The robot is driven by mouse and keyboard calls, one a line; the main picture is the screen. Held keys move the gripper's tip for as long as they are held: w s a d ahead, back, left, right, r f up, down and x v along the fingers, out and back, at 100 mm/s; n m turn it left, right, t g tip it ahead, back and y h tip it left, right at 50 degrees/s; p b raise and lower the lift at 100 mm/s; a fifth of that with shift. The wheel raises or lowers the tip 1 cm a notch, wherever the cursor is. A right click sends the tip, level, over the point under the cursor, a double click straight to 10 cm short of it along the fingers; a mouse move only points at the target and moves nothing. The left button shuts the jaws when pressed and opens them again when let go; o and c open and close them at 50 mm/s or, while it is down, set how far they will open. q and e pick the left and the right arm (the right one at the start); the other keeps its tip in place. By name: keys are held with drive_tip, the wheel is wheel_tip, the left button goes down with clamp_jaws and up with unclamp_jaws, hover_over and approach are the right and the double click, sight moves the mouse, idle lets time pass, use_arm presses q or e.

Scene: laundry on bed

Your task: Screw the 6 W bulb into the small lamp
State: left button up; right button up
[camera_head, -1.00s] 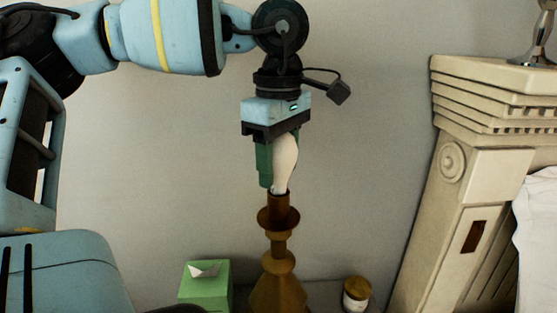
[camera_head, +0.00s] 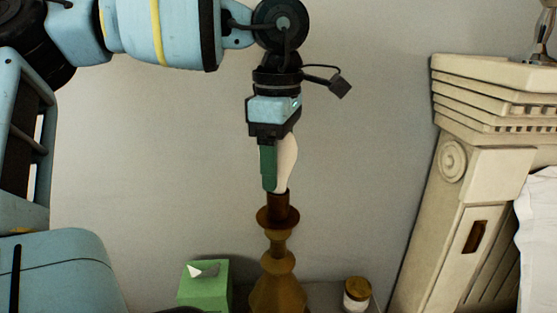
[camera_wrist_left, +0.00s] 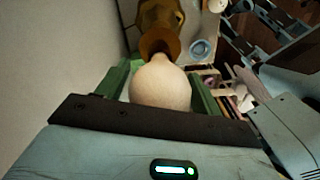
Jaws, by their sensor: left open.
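The small lamp (camera_head: 279,245) is a brown turned stand with a socket at its top; it also shows in the left wrist view (camera_wrist_left: 158,22). The white bulb (camera_head: 287,163) stands upright with its narrow end at the socket mouth. In the left wrist view the round bulb (camera_wrist_left: 160,84) lies between the green fingers, its neck pointing at the socket. My left gripper (camera_head: 270,183) points straight down over the lamp, its fingers on either side of the bulb. It is open. How deep the bulb's base sits in the socket is hidden. My right gripper is not in view.
A green tissue box (camera_head: 205,287) stands left of the lamp and a small jar with a brown lid (camera_head: 357,294) to its right. The cream carved headboard (camera_head: 480,180) rises at the right. The wall behind is bare.

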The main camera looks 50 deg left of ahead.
use_arm(q)
drive_tip(key=n, duration=0.2)
drive_tip(key=shift+n, duration=0.4)
drive_tip(key=shift+n+b, duration=0.35)
drive_tip(key=shift+n, duration=1.35)
drive_tip(key=shift+n+b, duration=0.45)
drive_tip(key=shift+n, duration=1.65)
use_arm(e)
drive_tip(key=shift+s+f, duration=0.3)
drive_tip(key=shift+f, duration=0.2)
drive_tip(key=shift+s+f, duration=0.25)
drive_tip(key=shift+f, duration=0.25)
use_arm(q)
drive_tip(key=shift+n+b, duration=0.35)
drive_tip(key=shift+n, duration=1.35)
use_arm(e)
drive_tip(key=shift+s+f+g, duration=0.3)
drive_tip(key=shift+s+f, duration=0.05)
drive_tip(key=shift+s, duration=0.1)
